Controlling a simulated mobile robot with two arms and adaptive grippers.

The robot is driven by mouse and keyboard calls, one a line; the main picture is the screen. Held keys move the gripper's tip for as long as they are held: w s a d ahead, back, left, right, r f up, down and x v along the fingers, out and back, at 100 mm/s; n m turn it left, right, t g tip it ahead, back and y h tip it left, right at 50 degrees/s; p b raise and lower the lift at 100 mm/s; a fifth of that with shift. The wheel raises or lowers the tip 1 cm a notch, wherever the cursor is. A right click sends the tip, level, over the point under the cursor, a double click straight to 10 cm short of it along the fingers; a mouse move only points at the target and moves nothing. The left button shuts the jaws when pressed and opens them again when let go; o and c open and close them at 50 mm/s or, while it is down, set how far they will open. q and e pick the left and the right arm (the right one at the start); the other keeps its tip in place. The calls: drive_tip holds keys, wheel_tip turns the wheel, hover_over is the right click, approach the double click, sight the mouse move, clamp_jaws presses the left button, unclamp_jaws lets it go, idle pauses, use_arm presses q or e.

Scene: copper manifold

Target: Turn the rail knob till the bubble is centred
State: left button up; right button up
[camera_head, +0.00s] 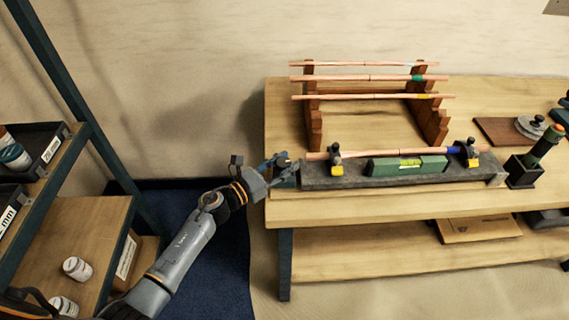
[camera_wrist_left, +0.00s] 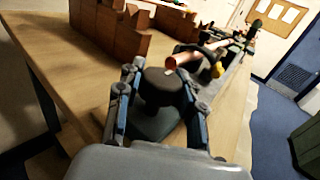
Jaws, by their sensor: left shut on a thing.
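The grey rail (camera_head: 335,182) lies along the front of the workbench, with a copper pipe (camera_head: 375,153) clamped above it. A green level (camera_head: 380,167) with a yellow-green vial (camera_head: 410,162) sits against the rail. The bubble is too small to place exactly. My left gripper (camera_head: 286,166) is at the rail's left end. In the left wrist view, the left gripper (camera_wrist_left: 160,105) has its two fingers on either side of a dark round knob (camera_wrist_left: 160,86), shut on it. The knob is hidden behind the fingers in the head view. My right gripper is not in view.
A wooden rack (camera_head: 312,110) with several copper pipes stands behind the rail. A dark holder (camera_head: 522,172) with a green-handled tool stands right of the rail. A shelf with white jars (camera_head: 77,268) is at the left. Bare bench top lies left of the rack.

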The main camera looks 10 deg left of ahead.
use_arm(q)
drive_tip(key=n+t+y, duration=0.1)
drive_tip(key=n+y, duration=0.1)
drive_tip(key=y, duration=0.1)
drive_tip(key=n+t+y+b, duration=0.1)
drive_tip(key=n+t+y, duration=0.1)
drive_tip(key=n+y, duration=0.1)
drive_tip(key=shift+f+y, duration=0.1)
drive_tip(key=shift+y, duration=0.4)
drive_tip(key=n+y, duration=0.1)
drive_tip(key=y, duration=0.1)
drive_tip(key=n+y+b, duration=0.1)
drive_tip(key=y, duration=0.1)
drive_tip(key=shift+n+t, duration=0.3)
drive_tip(key=shift+a+n+g+y+b, duration=0.1)
drive_tip(key=shift+n+g+y+b, duration=0.1)
drive_tip(key=shift+n+y+b, duration=0.85)
drive_tip(key=shift+n+g+y+b, duration=0.2)
drive_tip(key=shift+n+y, duration=0.45)
drive_tip(key=shift+y, duration=1)
drive_tip(key=o, duration=1.2)
drive_tip(key=shift+s, duration=0.1)
drive_tip(key=v, duration=1.2)
